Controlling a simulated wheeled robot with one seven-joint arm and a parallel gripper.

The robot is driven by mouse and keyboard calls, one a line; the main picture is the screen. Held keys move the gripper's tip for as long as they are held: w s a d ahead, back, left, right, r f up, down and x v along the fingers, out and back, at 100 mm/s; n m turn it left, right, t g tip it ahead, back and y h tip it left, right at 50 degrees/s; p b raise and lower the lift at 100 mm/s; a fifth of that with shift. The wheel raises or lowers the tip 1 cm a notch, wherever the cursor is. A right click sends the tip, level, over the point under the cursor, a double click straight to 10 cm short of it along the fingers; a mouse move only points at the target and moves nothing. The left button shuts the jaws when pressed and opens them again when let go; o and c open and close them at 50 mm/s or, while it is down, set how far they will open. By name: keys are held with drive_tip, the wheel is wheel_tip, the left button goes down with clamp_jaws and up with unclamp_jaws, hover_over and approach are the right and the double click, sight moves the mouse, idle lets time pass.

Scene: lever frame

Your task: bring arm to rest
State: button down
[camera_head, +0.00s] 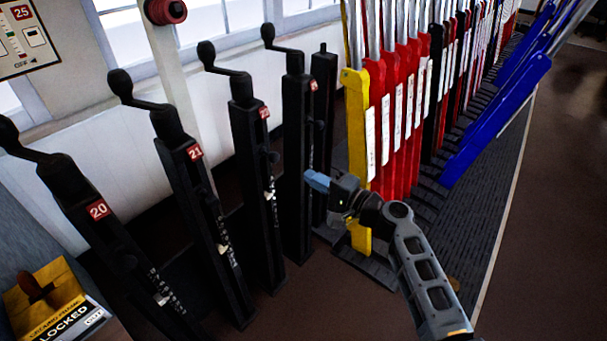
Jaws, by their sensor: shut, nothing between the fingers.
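My gripper (317,181) is at the middle of the view, at the end of my arm, which reaches in from the lower right. Its blue-grey fingers are together with nothing between them. They point left, toward the dark crank posts. In the picture the gripper's wrist overlaps the lower part of the yellow lever (357,130). I cannot tell whether it touches the lever or stands in front of it. The part of the yellow lever behind the wrist is hidden.
Black crank posts stand at left, among them one labelled 20 (98,210) and one labelled 21 (195,152). Red levers (394,120) and blue tilted levers (497,120) run back to the right. A yellow box (45,300) is lower left. Brown floor (560,230) is clear at right.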

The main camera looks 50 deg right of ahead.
drive_tip(key=shift+s+d, duration=0.1)
drive_tip(key=shift+s, duration=2.2)
drive_tip(key=s+a+f+n+g+h, duration=0.1)
drive_tip(key=s+a+f+n+g, duration=0.25)
drive_tip(key=s+a, duration=0.4)
drive_tip(key=s+a+f+n+g+h, duration=0.1)
drive_tip(key=s+a+f+n+g, duration=0.1)
drive_tip(key=s+a+f, duration=0.4)
drive_tip(key=s+a+r+n, duration=0.3)
drive_tip(key=s+r+n, duration=0.1)
drive_tip(key=s+r, duration=0.1)
drive_tip(key=s+a+r+n+t+y, duration=0.1)
drive_tip(key=s+a+r+n, duration=0.2)
drive_tip(key=s+r, duration=0.3)
drive_tip(key=s+a+r+n+t, duration=0.1)
drive_tip(key=s+a+r+n, duration=0.3)
drive_tip(key=r, duration=0.4)
drive_tip(key=shift+s+r+n, duration=0.15)
drive_tip(key=shift+s+n, duration=0.4)
drive_tip(key=shift+s, duration=0.3)
